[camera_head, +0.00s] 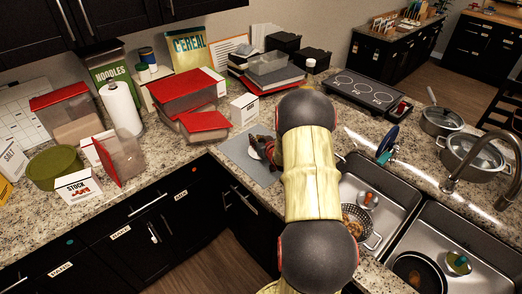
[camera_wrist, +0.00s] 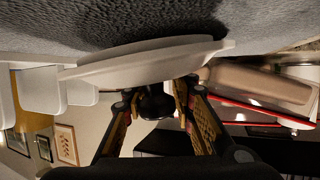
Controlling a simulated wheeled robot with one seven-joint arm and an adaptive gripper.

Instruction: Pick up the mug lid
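The mug lid, a pale shallow disc, shows in the wrist view (camera_wrist: 150,62) against the dark grey mat, with the picture upside down. A dark round knob (camera_wrist: 154,101) stands out from its middle. My gripper (camera_wrist: 155,96) has its two fingers apart, one on each side of the knob; I see no clear grip on it. In the head view my gripper (camera_head: 268,148) is over the grey mat (camera_head: 237,150), mostly hidden behind my arm. A small white part of the lid (camera_head: 254,153) shows beside it.
Red-lidded containers (camera_head: 187,90) and a small white box (camera_head: 244,109) stand behind and left of the mat. The sink (camera_head: 378,192) with a colander lies to the right. A cooktop (camera_head: 361,90) is at the back right. The mat's left part is clear.

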